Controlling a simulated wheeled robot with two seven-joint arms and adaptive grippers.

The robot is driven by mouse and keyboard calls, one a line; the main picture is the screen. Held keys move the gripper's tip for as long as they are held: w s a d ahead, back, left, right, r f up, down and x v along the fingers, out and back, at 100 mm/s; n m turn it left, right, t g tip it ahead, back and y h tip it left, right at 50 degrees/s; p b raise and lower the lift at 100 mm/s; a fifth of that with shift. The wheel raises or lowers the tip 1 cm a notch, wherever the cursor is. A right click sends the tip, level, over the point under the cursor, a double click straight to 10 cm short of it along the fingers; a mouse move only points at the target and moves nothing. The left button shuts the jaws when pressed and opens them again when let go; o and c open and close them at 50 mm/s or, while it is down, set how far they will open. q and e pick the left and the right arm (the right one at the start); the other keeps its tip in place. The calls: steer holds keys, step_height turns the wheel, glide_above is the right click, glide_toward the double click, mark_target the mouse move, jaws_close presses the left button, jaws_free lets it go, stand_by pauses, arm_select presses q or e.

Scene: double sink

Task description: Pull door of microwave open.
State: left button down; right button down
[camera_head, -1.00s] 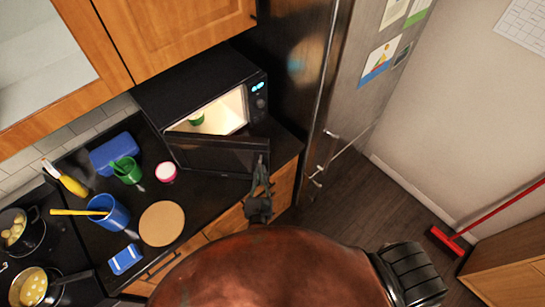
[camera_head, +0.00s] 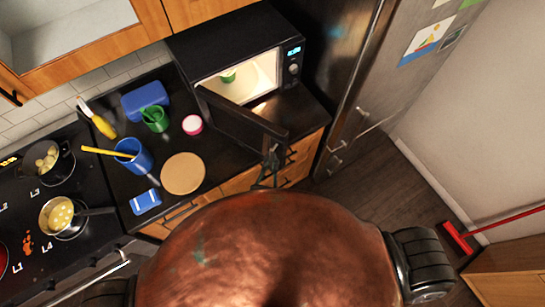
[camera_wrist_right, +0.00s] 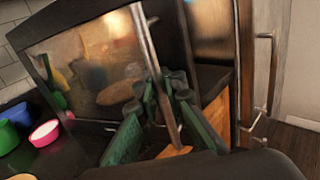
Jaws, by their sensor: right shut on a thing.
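The black microwave (camera_head: 240,45) stands on the dark counter with its lit interior showing. Its door (camera_head: 240,118) is swung well out from the body, and a green item (camera_head: 229,75) is inside. In the right wrist view the door (camera_wrist_right: 100,60) has a glossy, reflecting face and a long bar handle (camera_wrist_right: 146,40). My right gripper (camera_head: 270,162) is at the door's free edge. In the right wrist view its green fingers (camera_wrist_right: 168,96) are shut on the handle, one on each side. My left gripper is not in view.
The fridge (camera_head: 365,90) is close on the right. Pots (camera_head: 62,214) are on the stove at far left.

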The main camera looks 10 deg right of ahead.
steer(key=c, duration=2.4)
jaws_free()
steer(key=shift+d, duration=0.15)
steer(key=o, duration=0.3)
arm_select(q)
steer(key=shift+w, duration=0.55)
arm_select(e)
steer(key=shift+o, duration=0.3)
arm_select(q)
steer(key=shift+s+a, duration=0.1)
